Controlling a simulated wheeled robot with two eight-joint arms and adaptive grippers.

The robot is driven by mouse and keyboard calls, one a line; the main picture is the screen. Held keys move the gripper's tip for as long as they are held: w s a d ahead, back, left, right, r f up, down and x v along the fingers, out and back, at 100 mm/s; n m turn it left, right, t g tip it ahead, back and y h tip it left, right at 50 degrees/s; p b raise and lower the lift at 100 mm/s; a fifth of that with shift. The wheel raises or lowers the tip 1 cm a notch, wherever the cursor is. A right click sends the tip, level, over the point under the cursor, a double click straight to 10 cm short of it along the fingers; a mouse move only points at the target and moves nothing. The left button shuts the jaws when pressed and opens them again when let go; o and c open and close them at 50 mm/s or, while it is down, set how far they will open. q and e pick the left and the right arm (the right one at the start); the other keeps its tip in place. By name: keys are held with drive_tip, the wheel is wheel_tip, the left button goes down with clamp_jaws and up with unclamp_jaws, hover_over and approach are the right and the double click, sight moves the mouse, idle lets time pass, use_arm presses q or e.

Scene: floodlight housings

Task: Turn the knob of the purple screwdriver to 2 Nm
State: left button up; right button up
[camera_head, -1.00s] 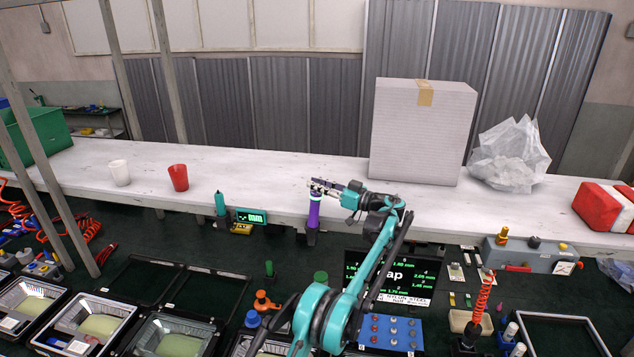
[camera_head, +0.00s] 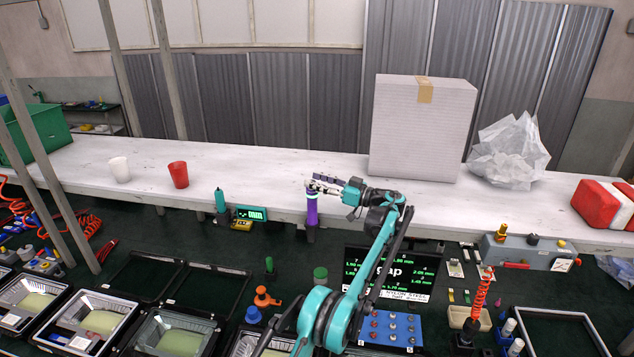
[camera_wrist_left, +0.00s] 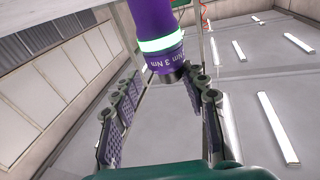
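The purple screwdriver (camera_head: 311,212) stands upright at the front edge of the white bench, with a pale glowing ring near its top. In the left wrist view its purple body (camera_wrist_left: 150,18) comes in from the top, and its knob (camera_wrist_left: 168,63) below the green ring carries the marking "3 Nm" and part of another "Nm". My left gripper (camera_head: 318,186) is at the screwdriver's top. In the wrist view its fingers (camera_wrist_left: 164,115) are spread wide, one on each side of the knob's end, with gaps visible. My right gripper is out of view.
A teal screwdriver (camera_head: 220,201) and a green-lit display (camera_head: 251,214) stand to the left. A red cup (camera_head: 178,174), a white cup (camera_head: 120,169) and a large white box (camera_head: 420,130) are on the bench (camera_head: 270,175). A black screen (camera_head: 390,273) lies below my arm.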

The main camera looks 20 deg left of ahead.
use_arm(q)
drive_tip(key=d, duration=0.7)
drive_tip(key=shift+d+f, duration=0.3)
drive_tip(key=shift+a, duration=0.1)
